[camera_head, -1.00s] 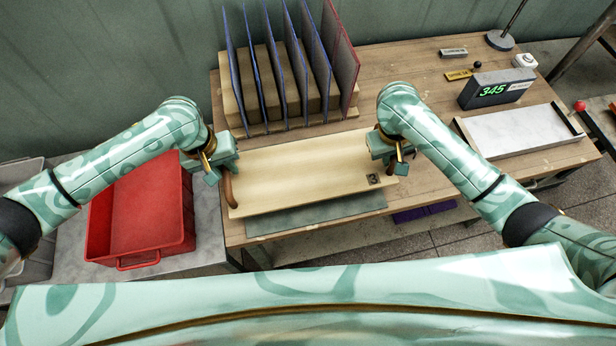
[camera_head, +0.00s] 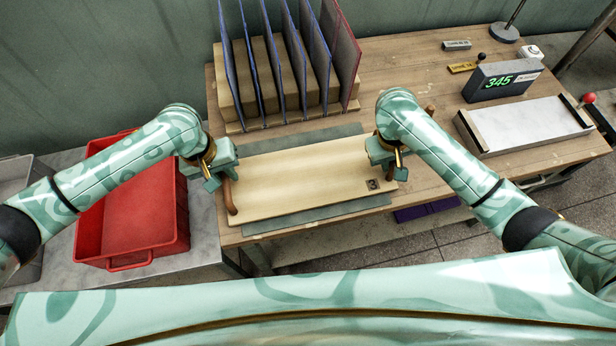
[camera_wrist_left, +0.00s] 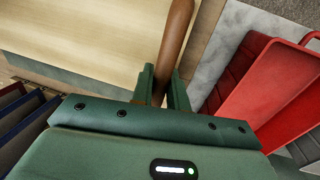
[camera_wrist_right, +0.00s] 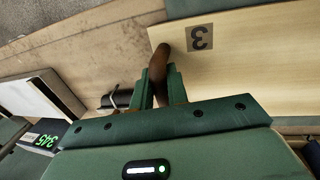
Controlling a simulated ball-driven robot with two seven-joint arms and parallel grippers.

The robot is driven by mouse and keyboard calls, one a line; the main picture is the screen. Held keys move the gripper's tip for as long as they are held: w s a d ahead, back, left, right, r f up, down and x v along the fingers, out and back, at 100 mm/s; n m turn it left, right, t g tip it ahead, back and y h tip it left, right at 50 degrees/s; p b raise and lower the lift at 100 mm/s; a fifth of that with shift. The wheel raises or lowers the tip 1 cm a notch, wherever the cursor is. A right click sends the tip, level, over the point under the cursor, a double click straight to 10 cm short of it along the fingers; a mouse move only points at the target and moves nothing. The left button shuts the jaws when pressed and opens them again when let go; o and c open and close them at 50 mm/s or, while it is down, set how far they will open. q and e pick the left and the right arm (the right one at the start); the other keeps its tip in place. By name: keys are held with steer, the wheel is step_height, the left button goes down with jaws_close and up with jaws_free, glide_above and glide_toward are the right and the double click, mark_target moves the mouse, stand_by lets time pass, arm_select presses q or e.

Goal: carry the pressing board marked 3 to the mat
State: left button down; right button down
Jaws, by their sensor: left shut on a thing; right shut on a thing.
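The pale wooden pressing board marked 3 (camera_head: 300,182) is held level over the grey-green mat (camera_head: 330,213), whose strips show behind and in front of it. Its dark number mark shows in the right wrist view (camera_wrist_right: 200,38). My left gripper (camera_head: 224,180) is shut on the brown handle at the board's left end, seen in the left wrist view (camera_wrist_left: 172,50). My right gripper (camera_head: 396,165) is shut on the handle at the right end, seen in the right wrist view (camera_wrist_right: 158,62). I cannot tell whether the board touches the mat.
A rack (camera_head: 240,128) with several upright blue and red-edged boards stands behind. A red crate (camera_head: 130,262) is at the left on a lower surface. A display reading 345 (camera_head: 500,82) and a white slab in a tray (camera_head: 530,124) are at the right.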

arm_select(q)
steer(key=c, duration=1.4)
jaws_free()
steer(key=shift+f, duration=0.15)
arm_select(e)
steer(key=c, duration=1.4)
jaws_free()
steer(key=shift+f, duration=0.15)
arm_select(q)
steer(key=shift+o, duration=0.2)
arm_select(e)
steer(key=shift+o, duration=0.2)
steer(key=shift+r, duration=0.25)
arm_select(q)
step_height(320, 180, up, 12)
steer(key=a, duration=0.2)
steer(key=shift+s+a, duration=0.15)
steer(key=shift+a, duration=0.05)
arm_select(e)
step_height(320, 180, up, 11)
steer(key=a, duration=0.2)
steer(key=shift+s+a+r, duration=0.15)
steer(key=shift+s+a, duration=0.05)
arm_select(q)
steer(key=shift+d+f, duration=0.1)
steer(key=shift+f, duration=0.05)
